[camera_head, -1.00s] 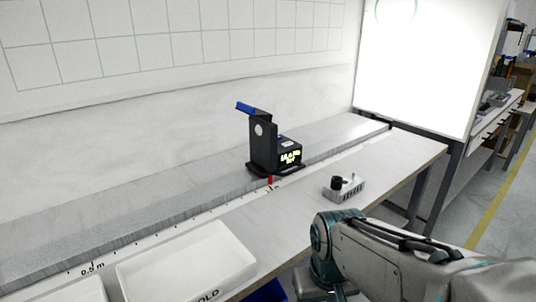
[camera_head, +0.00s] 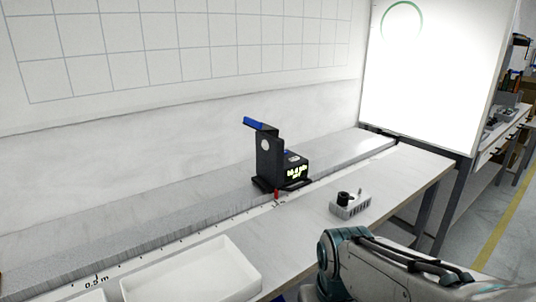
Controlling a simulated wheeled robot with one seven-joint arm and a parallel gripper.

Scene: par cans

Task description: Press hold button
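I cannot tell which part is the hold button. My arm (camera_head: 400,268) reaches in at the lower right, apart from the device. My gripper is not visible in the view.
A small grey block with a black knob (camera_head: 350,203) sits on the bench right of the device. A white tray (camera_head: 205,272) lies at the front left. A red marker (camera_head: 276,194) stands by the scale strip. Bare bench (camera_head: 405,172) lies at right.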

